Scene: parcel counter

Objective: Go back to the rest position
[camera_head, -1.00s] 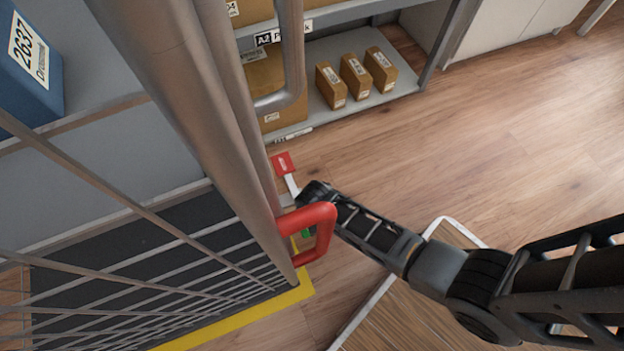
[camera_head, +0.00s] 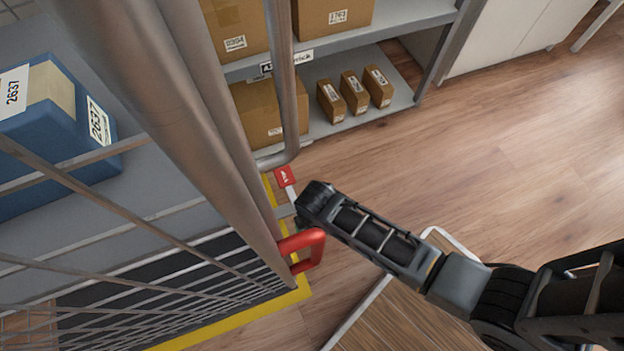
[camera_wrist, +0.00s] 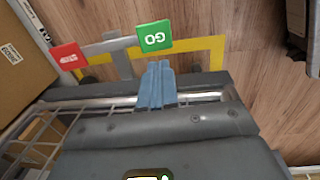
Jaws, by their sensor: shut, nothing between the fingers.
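My gripper (camera_wrist: 156,86) shows in the wrist view as two blue-grey fingers pressed together, with nothing between them. A green GO sign (camera_wrist: 154,37) stands just beyond the fingertips, and a red sign (camera_wrist: 68,56) is to its left. In the head view my arm reaches in from the lower right, and its dark end is close to the cage post and the red handle (camera_head: 303,247). The fingers themselves cannot be made out there. The red sign (camera_head: 285,176) shows just above my arm's end.
A wire cage with a thick grey post (camera_head: 200,110) fills the left. A blue parcel (camera_head: 55,125) is behind it. Shelves (camera_head: 395,105) with brown boxes stand at the back. A wood-topped surface (camera_head: 410,318) lies below my arm. Open floor (camera_head: 520,140) is at right.

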